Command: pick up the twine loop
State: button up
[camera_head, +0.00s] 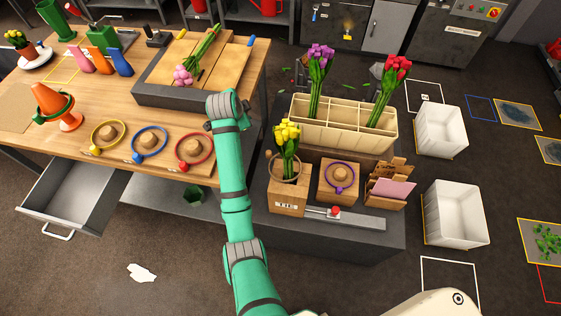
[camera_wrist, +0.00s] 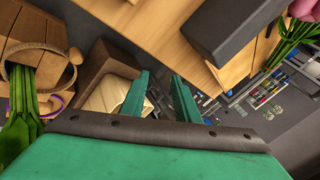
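A tan loop with a small ball, which looks like the twine loop (camera_wrist: 36,46), is at the left of the wrist view. It lies around the green stems of the yellow tulips (camera_head: 287,133), which stand on a wooden block (camera_head: 288,200) at the front left of the right-hand bench. My gripper (camera_wrist: 162,80) is open, with its two green fingers apart and nothing seen between them. It is to the right of the loop in the wrist view and apart from it. In the head view my gripper cannot be made out behind my arm.
A purple loop (camera_head: 341,178) lies around a wooden knob beside the tulip block. A divided cream box (camera_head: 340,126) with purple and red tulips stands behind. Yellow (camera_head: 108,135), blue (camera_head: 150,142) and red (camera_head: 194,150) loops lie on the left table. A drawer (camera_head: 75,195) stands open.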

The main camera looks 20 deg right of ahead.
jog(key=s+f+m+g, duration=0.2)
jog(key=s+f+g, duration=0.2)
jog(key=s+g, duration=0.4)
jog(key=d+x, duration=0.1)
jog(key=x, duration=1)
jog(key=shift+r+t+h, duration=0.2)
jog(key=shift+t+h, duration=0.1)
jog(key=shift+s, duration=0.15)
grip_shut()
